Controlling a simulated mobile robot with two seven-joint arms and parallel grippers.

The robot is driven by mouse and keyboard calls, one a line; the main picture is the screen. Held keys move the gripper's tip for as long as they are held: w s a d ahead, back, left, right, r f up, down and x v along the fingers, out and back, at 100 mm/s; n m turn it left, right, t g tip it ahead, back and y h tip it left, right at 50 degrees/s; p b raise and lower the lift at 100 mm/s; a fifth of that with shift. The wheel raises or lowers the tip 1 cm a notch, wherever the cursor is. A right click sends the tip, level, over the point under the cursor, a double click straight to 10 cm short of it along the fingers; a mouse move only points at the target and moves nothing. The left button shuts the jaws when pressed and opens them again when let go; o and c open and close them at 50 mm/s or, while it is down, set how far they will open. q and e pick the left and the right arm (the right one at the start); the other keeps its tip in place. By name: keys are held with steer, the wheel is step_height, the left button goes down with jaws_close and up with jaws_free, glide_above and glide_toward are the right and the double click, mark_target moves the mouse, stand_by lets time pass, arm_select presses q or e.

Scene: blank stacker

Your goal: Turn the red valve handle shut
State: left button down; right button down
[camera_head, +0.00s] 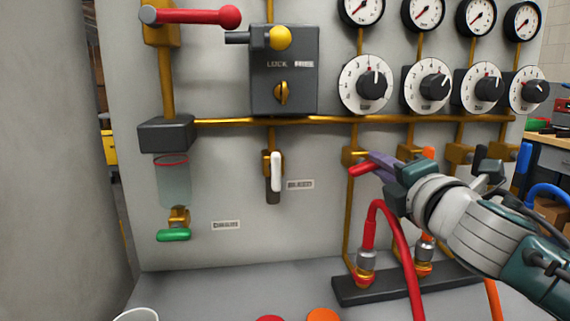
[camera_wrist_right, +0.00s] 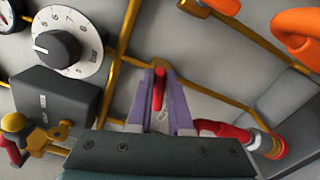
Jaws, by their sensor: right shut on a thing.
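A small red valve handle (camera_head: 360,169) sits by a brass valve on the leftmost of the pipes under the dials. In the head view it sticks out to the left of my right gripper's fingers. My right gripper (camera_head: 384,163) is shut on it, with purple fingers on either side. The right wrist view shows the red handle (camera_wrist_right: 158,90) between the two purple fingers. The fingers hide part of the handle. My left gripper is not in view.
A red hose (camera_head: 393,215) loops up just below my right gripper. An orange handle (camera_head: 428,153) is close behind it. A bigger red ball-ended lever (camera_head: 200,17) is at the panel's upper left, and a green handle (camera_head: 174,235) is at the lower left. Dials (camera_head: 363,84) line the panel above.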

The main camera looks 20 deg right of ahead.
steer(key=shift+f+m, duration=0.15)
steer(key=shift+m, duration=0.8)
steer(key=shift+f+m, duration=0.15)
steer(key=shift+m, duration=0.8)
steer(key=c, duration=0.8)
jaws_free()
steer(key=shift+c, duration=0.2)
steer(key=v, duration=1)
steer(key=shift+d, duration=0.1)
